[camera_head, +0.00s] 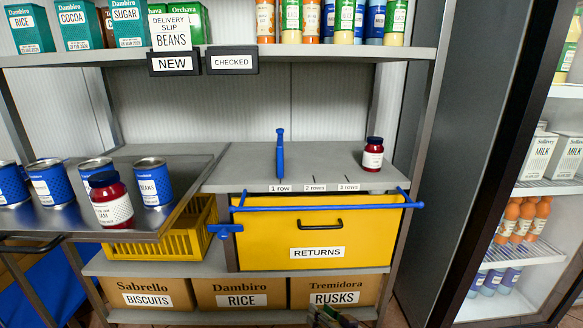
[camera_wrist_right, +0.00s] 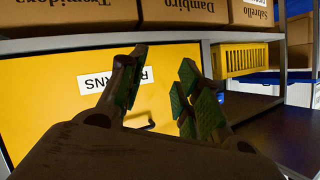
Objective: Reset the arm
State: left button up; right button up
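My right gripper (camera_head: 330,316) shows only in part at the bottom edge of the head view, low in front of the shelf unit. In the right wrist view its two green-padded fingers (camera_wrist_right: 163,65) stand apart with nothing between them. The yellow RETURNS drawer (camera_head: 370,250) is behind them, and its front (camera_wrist_right: 50,100) fills much of the wrist view, upside down. I cannot tell exactly how far the fingers are from the drawer. My left gripper is not in view.
A metal tray (camera_head: 60,222) at left holds several blue cans and a red jar (camera_head: 110,205). Another red jar (camera_head: 373,155) stands on the middle shelf (camera_head: 330,160). Cardboard boxes (camera_head: 240,292) fill the bottom shelf. A yellow crate (camera_head: 180,235) sits left of the drawer.

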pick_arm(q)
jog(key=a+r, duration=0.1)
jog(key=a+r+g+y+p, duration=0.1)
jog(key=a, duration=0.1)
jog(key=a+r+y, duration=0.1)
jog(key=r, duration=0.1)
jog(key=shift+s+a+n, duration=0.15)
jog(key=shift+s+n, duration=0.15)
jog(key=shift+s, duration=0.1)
pick_arm(e)
jog(key=s+d+f+g+h, duration=0.3)
jog(key=s+d+g, duration=0.1)
jog(key=s+d, duration=0.3)
jog(key=s+d+f+n+g+h, duration=0.1)
jog(key=s+d+f+g+h, duration=0.2)
jog(key=s+d, duration=0.4)
jog(key=s+g, duration=0.1)
jog(key=s, duration=0.3)
jog(key=shift+s+f, duration=0.2)
jog(key=shift+s, duration=0.15)
pick_arm(q)
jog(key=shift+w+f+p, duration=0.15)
jog(key=shift+p, duration=0.65)
pick_arm(e)
jog(key=shift+w+f, duration=0.15)
